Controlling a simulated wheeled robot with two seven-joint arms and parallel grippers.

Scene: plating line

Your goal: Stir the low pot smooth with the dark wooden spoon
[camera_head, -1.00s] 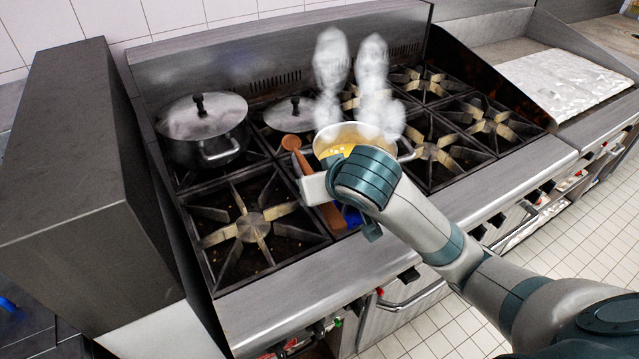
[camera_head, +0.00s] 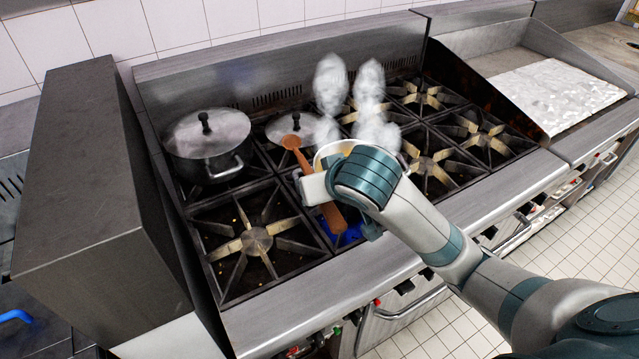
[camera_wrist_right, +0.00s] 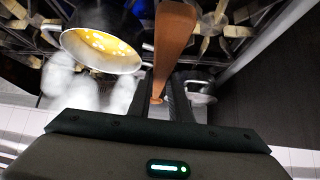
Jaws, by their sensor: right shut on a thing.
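The low pot (camera_head: 322,158) sits on a middle burner, mostly hidden behind my right wrist in the head view. In the right wrist view the pot (camera_wrist_right: 133,66) shows yellow-orange contents with pale lumps. My right gripper (camera_head: 312,188) is shut on the dark wooden spoon (camera_head: 332,216). The spoon is tilted, to the left of the pot in the head view, and looks outside it. In the right wrist view the spoon (camera_wrist_right: 174,45) runs up from between the fingers (camera_wrist_right: 165,95), beside the pot. My left gripper is not in view.
A large lidded pot (camera_head: 207,148) stands at the back left, with a smaller lidded pot (camera_head: 290,127) beside it. White steam (camera_head: 372,100) rises around the low pot. A blue flame (camera_head: 350,236) shows under the spoon. The front left burner (camera_head: 257,242) is empty.

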